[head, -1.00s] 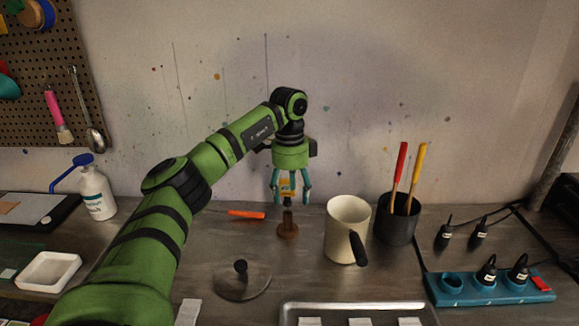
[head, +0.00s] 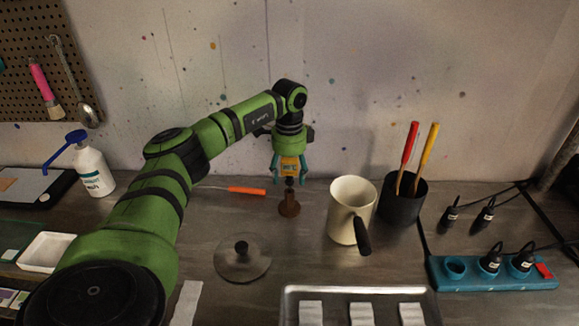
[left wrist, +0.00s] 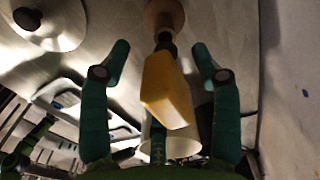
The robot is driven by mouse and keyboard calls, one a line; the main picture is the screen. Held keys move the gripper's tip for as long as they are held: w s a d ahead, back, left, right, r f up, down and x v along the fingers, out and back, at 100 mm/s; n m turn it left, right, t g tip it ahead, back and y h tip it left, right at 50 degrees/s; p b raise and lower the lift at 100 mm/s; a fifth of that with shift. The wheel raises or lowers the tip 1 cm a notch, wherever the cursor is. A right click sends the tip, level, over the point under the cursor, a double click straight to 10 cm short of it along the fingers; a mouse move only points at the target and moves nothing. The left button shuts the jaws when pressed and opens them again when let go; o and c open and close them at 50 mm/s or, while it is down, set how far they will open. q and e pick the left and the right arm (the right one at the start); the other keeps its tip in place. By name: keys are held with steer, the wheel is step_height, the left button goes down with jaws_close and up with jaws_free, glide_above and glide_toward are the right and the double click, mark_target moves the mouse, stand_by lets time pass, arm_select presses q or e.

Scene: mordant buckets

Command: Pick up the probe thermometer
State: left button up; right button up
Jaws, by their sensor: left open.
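In the left wrist view the yellow thermometer body (left wrist: 166,92) lies between the open fingers of the left gripper (left wrist: 159,62), with visible gaps on both sides. The brown stand (left wrist: 163,16) shows beyond the fingertips. My right gripper is not in view.
A cream jug (head: 350,207) and a dark pot (head: 402,205) with red and yellow handles stand to the right. An orange-handled tool (head: 247,190) lies just left of the stand. A round lid (head: 242,262) and a metal tray (head: 360,292) are in front.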

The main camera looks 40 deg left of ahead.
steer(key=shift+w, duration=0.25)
arm_select(q)
steer(key=c, duration=1.1)
steer(key=shift+c, duration=0.8)
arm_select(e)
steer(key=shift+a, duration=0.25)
arm_select(q)
steer(key=shift+r, duration=0.1)
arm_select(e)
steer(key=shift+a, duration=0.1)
